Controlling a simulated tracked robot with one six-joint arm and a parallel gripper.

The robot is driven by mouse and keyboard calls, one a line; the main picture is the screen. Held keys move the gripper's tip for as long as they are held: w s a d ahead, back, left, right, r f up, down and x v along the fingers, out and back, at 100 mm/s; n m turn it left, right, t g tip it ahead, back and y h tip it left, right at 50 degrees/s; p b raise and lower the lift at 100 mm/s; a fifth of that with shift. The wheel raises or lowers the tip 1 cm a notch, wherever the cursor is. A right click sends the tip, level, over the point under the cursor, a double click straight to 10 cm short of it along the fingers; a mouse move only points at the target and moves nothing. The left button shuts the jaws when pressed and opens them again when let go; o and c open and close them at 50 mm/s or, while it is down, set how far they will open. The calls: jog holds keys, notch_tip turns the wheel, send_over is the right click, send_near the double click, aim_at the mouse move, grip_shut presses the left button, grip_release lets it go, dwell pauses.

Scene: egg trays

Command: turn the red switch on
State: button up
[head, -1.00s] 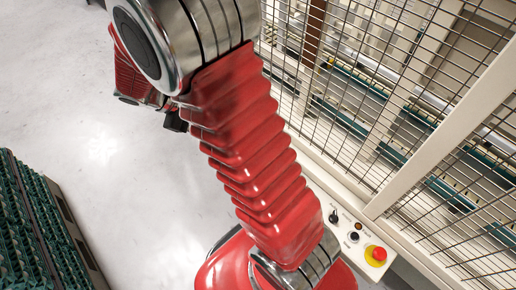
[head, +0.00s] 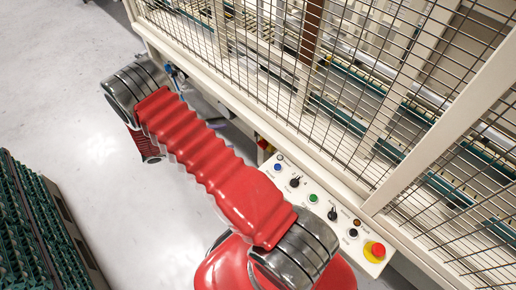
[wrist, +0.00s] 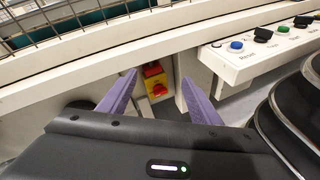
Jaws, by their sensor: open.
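The red switch (wrist: 158,89) is a red knob on a yellow and red box, low under the machine's cream frame in the wrist view. Its knob's exact angle is too small to tell. A small red and yellow part of it (head: 262,143) shows beside the control panel in the head view. My gripper (wrist: 158,77) has two purple fingers, open and empty. In the wrist view the switch appears between the fingertips, farther off and apart from them. The gripper is not visible in the head view.
A control panel (head: 322,200) with buttons, black knobs and a red emergency stop (head: 375,252) juts from the machine. It also shows at right in the wrist view (wrist: 235,62). A wire mesh fence (head: 340,90) stands above. Green egg trays (head: 35,225) are at left; the floor between is clear.

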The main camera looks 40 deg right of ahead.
aim_at(263, 145)
jog(key=s+d+f+n+t+h, duration=0.1)
jog(key=f+n+t+h, duration=0.1)
jog(key=f, duration=0.7)
jog(key=s+f+n+t+h, duration=0.2)
jog(key=f+n, duration=0.3)
jog(key=f, duration=0.5)
jog(key=shift+s+d+t, duration=0.25)
jog(key=shift+d+t, duration=0.05)
jog(key=shift+d, duration=0.1)
jog(key=d, duration=1.3)
jog(key=shift+w+d, duration=0.2)
jog(key=shift+d, duration=0.2)
